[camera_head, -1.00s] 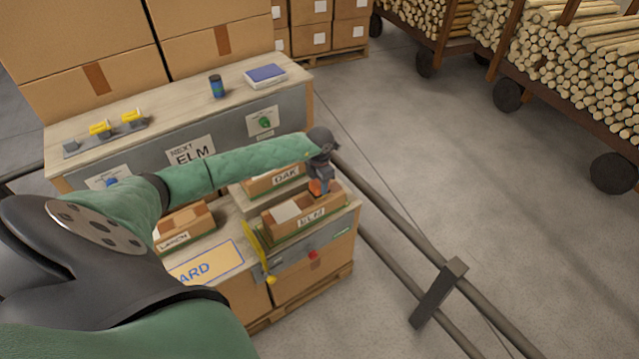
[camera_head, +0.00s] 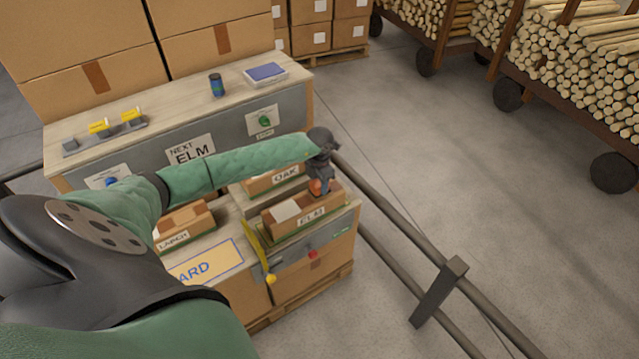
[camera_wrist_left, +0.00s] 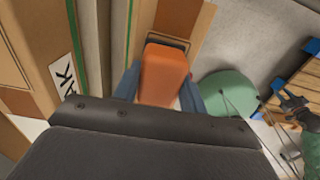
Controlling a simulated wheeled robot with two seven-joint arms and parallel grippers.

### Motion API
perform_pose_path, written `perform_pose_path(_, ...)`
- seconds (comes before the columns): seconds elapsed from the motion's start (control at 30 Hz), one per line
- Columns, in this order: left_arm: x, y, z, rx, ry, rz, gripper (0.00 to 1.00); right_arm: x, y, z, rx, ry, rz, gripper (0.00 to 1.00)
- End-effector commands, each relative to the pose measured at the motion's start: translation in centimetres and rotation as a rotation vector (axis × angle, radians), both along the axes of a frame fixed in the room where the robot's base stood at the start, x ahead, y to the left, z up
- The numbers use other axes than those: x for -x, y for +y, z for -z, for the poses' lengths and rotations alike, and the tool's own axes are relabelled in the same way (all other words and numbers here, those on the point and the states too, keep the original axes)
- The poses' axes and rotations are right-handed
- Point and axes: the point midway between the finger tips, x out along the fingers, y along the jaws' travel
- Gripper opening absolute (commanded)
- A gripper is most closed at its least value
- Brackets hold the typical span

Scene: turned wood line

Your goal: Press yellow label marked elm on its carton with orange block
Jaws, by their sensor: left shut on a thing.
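My left gripper (camera_head: 319,181) is shut on an orange block (camera_wrist_left: 166,76), pointing down over the right part of the elm carton (camera_head: 270,226). In the left wrist view the block sits between the blue fingers, its lower end at the carton's top. I cannot tell whether it touches. A pale patch shows on the carton's top left of the block. No yellow label shows on this carton; the spot under the block is hidden. Two yellow labels (camera_head: 98,126) stand on a rack on the back bench. What looks like my right gripper (camera_wrist_left: 288,100) is small at the wrist view's right edge.
The oak carton (camera_head: 262,186) stands just behind, and the larch carton (camera_head: 186,217) to the left. A yellow-handled lever (camera_head: 257,249) is at the bench front. A sign (camera_head: 191,150) reads NEXT ELM. A dark rail (camera_head: 400,246) runs along the right; open floor lies beyond.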

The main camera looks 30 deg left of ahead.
Motion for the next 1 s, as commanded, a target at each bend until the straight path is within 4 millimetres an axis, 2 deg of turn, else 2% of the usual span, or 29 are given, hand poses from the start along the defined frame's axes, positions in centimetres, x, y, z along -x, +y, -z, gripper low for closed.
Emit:
perform_pose_path(0.23, 0.0, 0.0, -0.6, 0.000, 0.001, 0.001, 0.23, 0.0, 0.0, -0.3, 0.000, 0.000, 0.000, 0.36)
perform_pose_path(1.0, 0.0, 0.0, -5.6, 0.000, 0.000, 0.000, 0.23, 0.0, 0.0, -2.0, 0.000, 0.000, 0.000, 0.36)
